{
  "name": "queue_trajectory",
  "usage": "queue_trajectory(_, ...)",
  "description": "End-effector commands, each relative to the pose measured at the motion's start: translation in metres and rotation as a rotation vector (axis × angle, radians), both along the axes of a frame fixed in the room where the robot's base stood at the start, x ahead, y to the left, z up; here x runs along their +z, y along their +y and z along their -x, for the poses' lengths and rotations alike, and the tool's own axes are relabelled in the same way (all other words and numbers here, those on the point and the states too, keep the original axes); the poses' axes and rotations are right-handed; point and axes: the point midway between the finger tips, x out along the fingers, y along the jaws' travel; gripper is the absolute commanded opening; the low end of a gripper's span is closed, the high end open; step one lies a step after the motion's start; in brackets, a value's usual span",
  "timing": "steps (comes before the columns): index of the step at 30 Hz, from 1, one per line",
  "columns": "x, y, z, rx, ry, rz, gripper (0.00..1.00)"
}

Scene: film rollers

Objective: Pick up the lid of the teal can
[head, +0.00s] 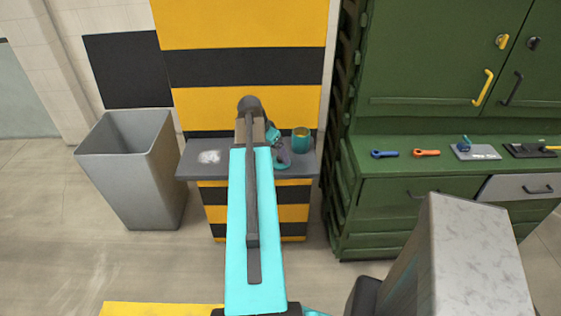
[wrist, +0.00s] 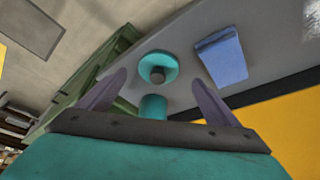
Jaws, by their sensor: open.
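A teal can (head: 301,141) stands upright near the right end of the grey shelf in the head view, its top open. In the wrist view a round teal lid with a dark knob (wrist: 145,65) lies on the grey surface, ahead of and between my fingertips. A short teal cylinder (wrist: 153,107) shows nearer, between the finger bases; I cannot tell whether it is the can. My gripper (head: 283,156) is open and empty over the shelf, left of the can; its fingers also show in the wrist view (wrist: 159,76). My arm hides part of the shelf.
The narrow grey shelf (head: 198,170) holds a whitish patch at its left; a flat blue piece (wrist: 222,60) shows in the wrist view. A grey bin (head: 130,165) stands left. A green cabinet (head: 425,60) with tools on its counter stands right.

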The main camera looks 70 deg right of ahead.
Motion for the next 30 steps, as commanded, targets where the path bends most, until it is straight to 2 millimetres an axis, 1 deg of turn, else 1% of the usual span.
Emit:
queue_trajectory(8,0.000,-0.001,0.001,-0.001,0.000,0.000,0.85)
queue_trajectory(13,-0.005,-0.004,0.003,-0.002,0.001,-0.002,0.85)
queue_trajectory(20,-0.020,-0.011,0.008,-0.002,0.001,-0.002,0.85)
queue_trajectory(27,-0.039,-0.018,0.012,-0.002,0.001,-0.002,0.85)
queue_trajectory(30,-0.044,-0.020,0.012,-0.001,0.000,0.000,0.85)
